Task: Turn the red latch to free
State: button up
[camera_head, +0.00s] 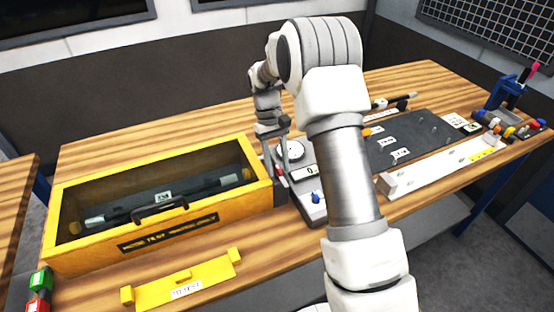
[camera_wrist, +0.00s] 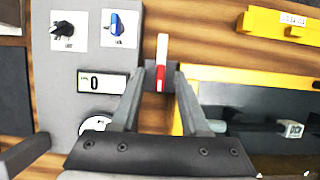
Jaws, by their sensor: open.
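The red latch (camera_wrist: 160,78) shows in the wrist view as a narrow upright bar, red at its lower part and white at its upper part. It sits on a small dark mount at the edge of the yellow box (camera_wrist: 178,122). My gripper (camera_wrist: 160,74) is open, with one finger on each side of the latch and a visible gap on both sides. In the head view my gripper (camera_head: 286,163) is low between the yellow box (camera_head: 150,232) and the grey instrument panel (camera_head: 311,205); the latch is mostly hidden there.
The panel carries a black knob (camera_wrist: 66,28), a blue knob (camera_wrist: 117,26) and a display reading 0 (camera_wrist: 100,84). A yellow bracket (camera_head: 185,283) lies in front. A dark board (camera_head: 410,138) is at right.

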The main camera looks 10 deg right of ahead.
jog(key=v, duration=1.7)
jog(key=shift+r+p, duration=0.2)
jog(key=shift+p, duration=0.1)
jog(key=shift+r, duration=0.1)
jog(key=s+r+t, duration=0.5)
jog(key=s+r, duration=0.7)
jog(key=s, duration=0.2)
jog(key=s+f+m+t, duration=0.1)
jog(key=s+f+t, duration=0.1)
jog(key=s, duration=0.7)
jog(key=s+d+f+m+t, duration=0.1)
jog(key=s+f+t, duration=0.2)
jog(key=s, duration=0.6)
jog(key=shift+s+d+f+y, duration=0.2)
jog(key=shift+d+f+y, duration=0.15)
jog(key=shift+f, duration=0.25)
jog(key=shift+o, duration=0.2)
jog(key=shift+f, duration=0.1)
